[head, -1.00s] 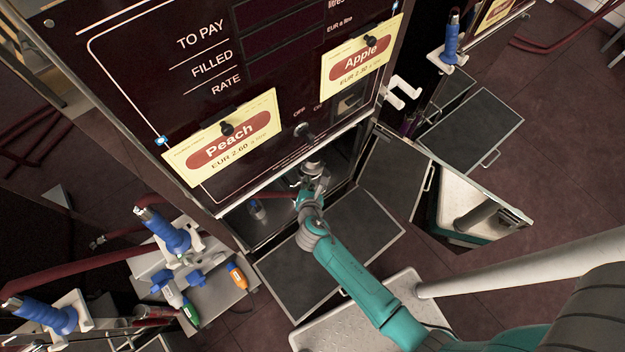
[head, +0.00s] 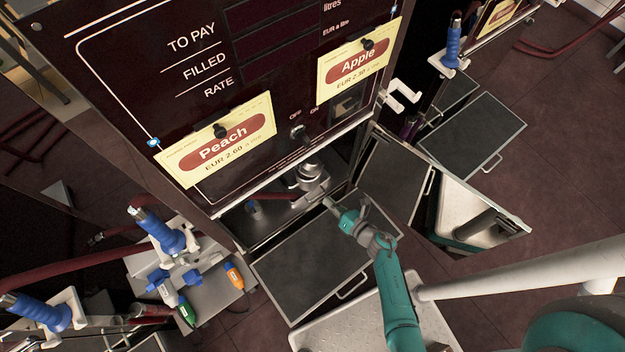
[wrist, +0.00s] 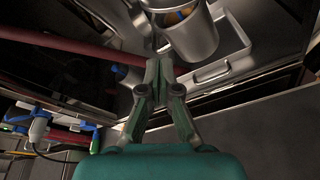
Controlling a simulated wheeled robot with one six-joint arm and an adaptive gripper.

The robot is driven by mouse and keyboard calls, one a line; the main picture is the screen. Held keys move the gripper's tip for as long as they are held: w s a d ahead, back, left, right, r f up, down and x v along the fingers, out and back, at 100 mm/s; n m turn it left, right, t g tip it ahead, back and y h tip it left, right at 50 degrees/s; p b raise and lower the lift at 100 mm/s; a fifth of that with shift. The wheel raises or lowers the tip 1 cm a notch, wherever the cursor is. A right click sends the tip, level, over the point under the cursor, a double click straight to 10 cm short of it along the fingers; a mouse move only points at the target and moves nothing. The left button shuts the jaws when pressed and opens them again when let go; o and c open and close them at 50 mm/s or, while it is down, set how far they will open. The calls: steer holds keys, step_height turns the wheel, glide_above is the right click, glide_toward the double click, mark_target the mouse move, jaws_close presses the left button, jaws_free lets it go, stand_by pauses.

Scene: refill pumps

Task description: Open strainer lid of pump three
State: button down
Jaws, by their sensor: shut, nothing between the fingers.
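A metal strainer housing (head: 310,172) stands inside the open lower bay of the Peach and Apple pump. In the wrist view it is a grey cylinder (wrist: 192,38), cut off by the top edge, with some orange showing near its top. Whether its lid is raised I cannot tell for sure. My gripper (head: 328,202) is just in front of and below the housing in the head view. In the wrist view my gripper (wrist: 158,62) is shut and empty, its fingertips close to the cylinder's lower left. No pump number is readable.
The bay's dark front panel (head: 310,265) is folded down in front. Another open panel (head: 396,178) stands to the right. A red hose (wrist: 60,48) runs behind my fingers. Blue nozzles (head: 165,235) hang at the left, and a white post (head: 530,268) crosses the right.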

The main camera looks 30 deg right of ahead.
mark_target(309, 162)
steer(key=shift+y, duration=0.4)
steer(key=shift+w+a+r, duration=0.1)
steer(key=shift+w+a, duration=0.3)
steer(key=shift+w, duration=1.25)
steer(key=shift+w+a+f, duration=0.1)
steer(key=shift+w+a, duration=0.25)
steer(key=shift+w, duration=1.35)
steer(key=shift+w+a+r, duration=0.1)
steer(key=shift+w+a, duration=0.3)
steer(key=shift+w, duration=1.25)
steer(key=shift+d+r, duration=0.1)
steer(key=shift+r, duration=0.15)
